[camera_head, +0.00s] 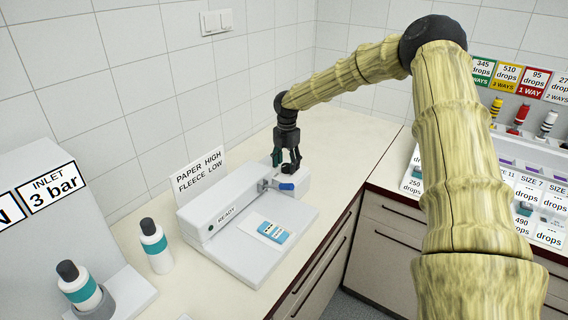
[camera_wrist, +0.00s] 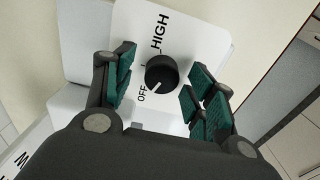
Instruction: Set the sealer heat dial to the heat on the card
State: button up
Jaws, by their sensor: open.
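The sealer (camera_head: 240,207) is a pale grey machine on the counter with a READY label. Its black round heat dial (camera_wrist: 162,74) sits on a white plate marked OFF and HIGH; any other mark is hidden or unclear. The dial's white pointer line points down-left, toward OFF. My gripper (camera_wrist: 157,88) is open, its green-padded fingers on either side of the dial, apparently not touching it. In the head view my gripper (camera_head: 286,160) is above the sealer's far end. The card (camera_head: 198,172) behind the sealer reads PAPER HIGH, FLEECE LOW. A white pouch with a blue packet (camera_head: 273,231) lies on the sealer's plate.
A blue-handled lever (camera_head: 286,186) is close in front of my gripper. White bottles with teal bands (camera_head: 155,246) stand left of the sealer, by a grey box (camera_head: 45,215) labelled INLET 3 bar. A rack with signs and small parts (camera_head: 520,150) is at right.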

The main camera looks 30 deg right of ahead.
jog(key=shift+s+r, duration=0.65)
jog(key=shift+s, duration=0.2)
jog(key=c, duration=0.4)
jog(key=shift+w+f, duration=0.45)
jog(key=c, duration=0.7)
jog(key=shift+s+a, duration=0.15)
grip_shut()
jog(key=shift+s, duration=0.15)
jog(key=shift+o, duration=1.8)
grip_release()
jog(key=shift+w+a+f, duration=0.1)
jog(key=shift+w+f, duration=0.1)
jog(key=o, duration=0.7)
jog(key=shift+f, duration=0.2)
jog(key=shift+o, duration=0.2)
jog(key=shift+w+d+f, duration=0.2)
jog(key=shift+w+d, duration=0.05)
jog(key=shift+w, duration=0.05)
jog(key=shift+r, duration=0.4)
jog(key=shift+r, duration=0.1)
